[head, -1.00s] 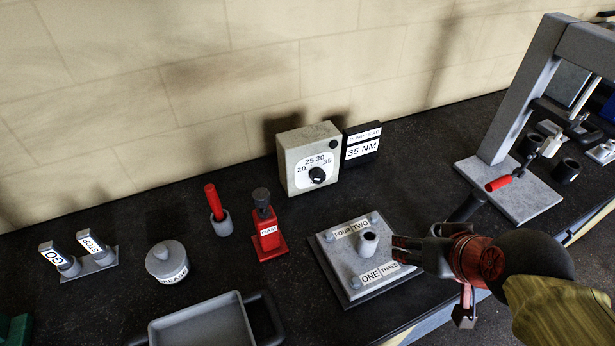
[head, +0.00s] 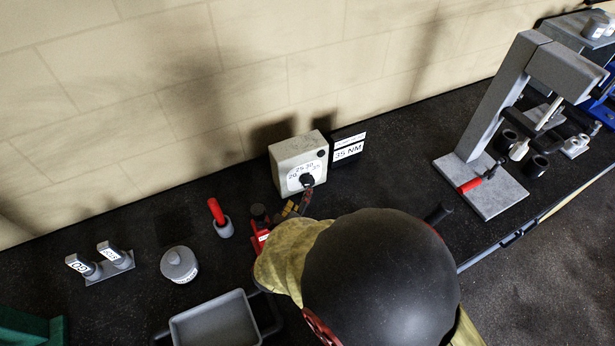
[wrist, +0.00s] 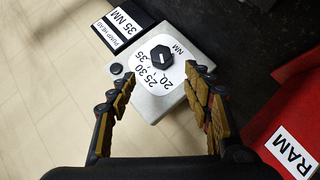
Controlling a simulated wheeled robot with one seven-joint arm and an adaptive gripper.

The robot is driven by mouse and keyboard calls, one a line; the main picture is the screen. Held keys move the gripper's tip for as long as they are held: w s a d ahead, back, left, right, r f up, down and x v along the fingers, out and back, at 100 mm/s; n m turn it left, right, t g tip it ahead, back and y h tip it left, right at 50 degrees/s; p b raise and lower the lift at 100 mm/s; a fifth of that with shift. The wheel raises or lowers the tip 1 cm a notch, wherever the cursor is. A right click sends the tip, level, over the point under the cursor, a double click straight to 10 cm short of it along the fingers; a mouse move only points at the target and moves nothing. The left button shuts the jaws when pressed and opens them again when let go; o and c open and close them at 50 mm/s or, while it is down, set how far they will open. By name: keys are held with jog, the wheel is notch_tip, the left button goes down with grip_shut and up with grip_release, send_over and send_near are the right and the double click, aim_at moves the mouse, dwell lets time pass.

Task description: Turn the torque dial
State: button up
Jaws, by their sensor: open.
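The torque dial box (head: 290,160) is a pale grey block against the wall, with a white scale marked 20 to 35. Its black knob (head: 306,180) is on the front face. In the wrist view the knob (wrist: 162,58) lies ahead of my gripper, with the scale numbers between it and me. My gripper (wrist: 155,83) is open and empty, one finger on each side of the dial face. I cannot tell whether a fingertip touches the box. In the head view my gripper (head: 297,204) is just in front of the knob, partly hidden by my arm.
A black "PUMP HEAD 35 NM" sign (head: 347,146) stands beside the box. A red RAM block (wrist: 291,130) is close to my gripper's right side. A grey press (head: 482,186) stands at right. A lidded grease pot (head: 179,265) and tray (head: 215,322) are at left.

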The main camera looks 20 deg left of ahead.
aim_at(307, 180)
jog(key=shift+n+t+h, duration=0.3)
jog(key=shift+n+t, duration=0.1)
jog(key=shift+n, duration=0.2)
jog(key=x, duration=0.5)
jog(key=f+x, duration=0.1)
jog(key=x, duration=0.4)
jog(key=shift+s+f, duration=0.1)
jog(key=shift+f, duration=0.1)
jog(key=c, duration=0.3)
jog(key=c, duration=0.8)
jog(key=shift+c, duration=0.3)
